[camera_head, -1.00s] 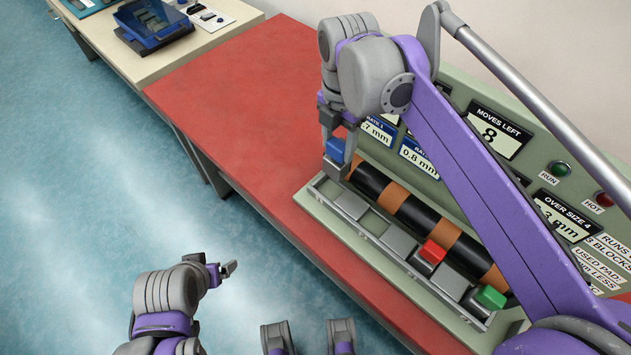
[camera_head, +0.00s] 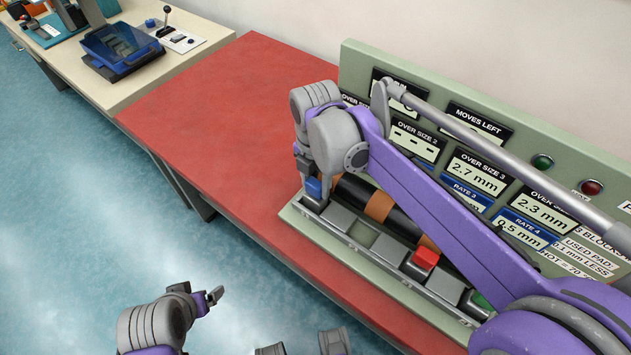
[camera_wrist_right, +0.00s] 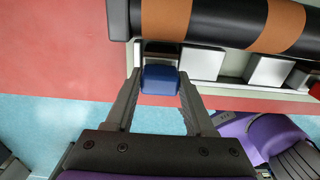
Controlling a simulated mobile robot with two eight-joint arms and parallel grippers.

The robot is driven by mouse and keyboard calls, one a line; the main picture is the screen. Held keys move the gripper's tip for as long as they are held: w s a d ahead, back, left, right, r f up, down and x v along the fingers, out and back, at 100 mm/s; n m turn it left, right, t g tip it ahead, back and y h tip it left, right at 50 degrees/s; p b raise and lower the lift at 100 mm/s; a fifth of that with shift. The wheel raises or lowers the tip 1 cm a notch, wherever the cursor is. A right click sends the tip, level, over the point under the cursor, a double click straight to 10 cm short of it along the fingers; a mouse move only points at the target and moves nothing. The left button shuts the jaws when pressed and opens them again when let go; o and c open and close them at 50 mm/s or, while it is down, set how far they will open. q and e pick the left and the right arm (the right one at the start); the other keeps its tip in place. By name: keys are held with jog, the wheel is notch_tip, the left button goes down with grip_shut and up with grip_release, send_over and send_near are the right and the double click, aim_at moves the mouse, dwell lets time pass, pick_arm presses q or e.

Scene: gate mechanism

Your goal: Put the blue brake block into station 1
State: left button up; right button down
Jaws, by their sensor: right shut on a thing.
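The blue brake block (camera_head: 313,187) is between the fingers of my right gripper (camera_head: 312,193), which is shut on it. It is at the left end of the slotted rail (camera_head: 345,238), beside the end of the dark roller with orange bands (camera_head: 352,188). In the right wrist view the blue block (camera_wrist_right: 160,79) lies between both fingertips, with a dark gap (camera_wrist_right: 162,48) just beyond it. I cannot tell whether the block touches the rail. My left gripper (camera_head: 215,295) is empty, away from the bench; its opening is unclear.
A red block (camera_head: 425,258) and a partly hidden green block (camera_head: 482,301) sit farther right along the rail, among grey pads. A green panel (camera_head: 358,58) with displays stands behind. The red bench top (camera_head: 220,120) is clear on the left. A blue tray (camera_head: 122,45) is on another table.

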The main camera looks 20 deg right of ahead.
jog(key=shift+f, duration=0.15)
jog(key=shift+c, duration=1.3)
grip_release()
notch_tip(320, 180, up, 12)
jog(key=p, duration=0.1)
jog(key=shift+r, duration=0.2)
